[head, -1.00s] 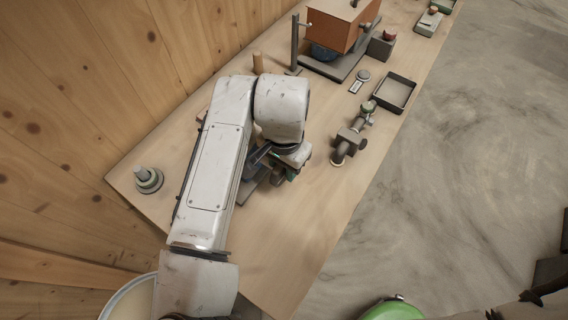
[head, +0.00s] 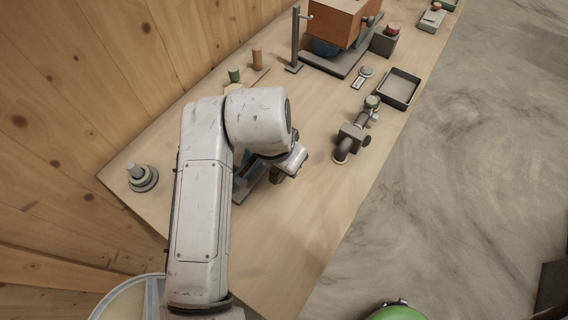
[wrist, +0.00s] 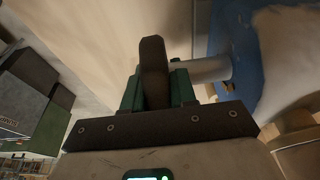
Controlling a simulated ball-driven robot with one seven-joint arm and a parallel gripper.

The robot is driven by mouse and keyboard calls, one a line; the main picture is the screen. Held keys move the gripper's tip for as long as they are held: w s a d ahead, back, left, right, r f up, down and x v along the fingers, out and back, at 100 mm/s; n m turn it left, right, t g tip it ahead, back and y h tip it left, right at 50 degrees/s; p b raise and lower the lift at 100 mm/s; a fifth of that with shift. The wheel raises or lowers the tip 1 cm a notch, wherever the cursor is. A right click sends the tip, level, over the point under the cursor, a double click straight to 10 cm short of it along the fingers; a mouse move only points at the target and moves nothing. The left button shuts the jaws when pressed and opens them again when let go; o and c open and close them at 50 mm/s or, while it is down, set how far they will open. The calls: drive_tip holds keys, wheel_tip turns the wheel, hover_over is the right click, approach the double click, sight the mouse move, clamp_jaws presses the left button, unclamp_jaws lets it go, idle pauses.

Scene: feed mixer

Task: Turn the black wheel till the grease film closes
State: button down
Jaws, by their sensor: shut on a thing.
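In the wrist view the black wheel (wrist: 154,62) shows edge-on as a dark upright rim between the green fingers of my gripper (wrist: 155,90). My gripper is shut on this rim. A light grey shaft (wrist: 207,70) runs right from the wheel towards a blue body (wrist: 232,35). In the head view my arm covers the wheel and most of the gripper. Only a bit of the grey base (head: 248,190) shows beside the arm. I cannot make out the grease film in either view.
The wooden bench (head: 285,235) is clear in front of the arm. A stepped round part (head: 142,178) stands at the left. A dark valve-like fitting (head: 350,140), a black tray (head: 400,88) and an orange box machine (head: 338,22) stand further along. The plank wall is close at left.

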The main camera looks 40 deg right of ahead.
drive_tip(key=c, duration=1)
unclamp_jaws()
drive_tip(key=b+v, duration=0.1)
drive_tip(key=v, duration=0.9)
drive_tip(key=shift+a+r, duration=0.15)
drive_tip(key=shift+r, duration=0.25)
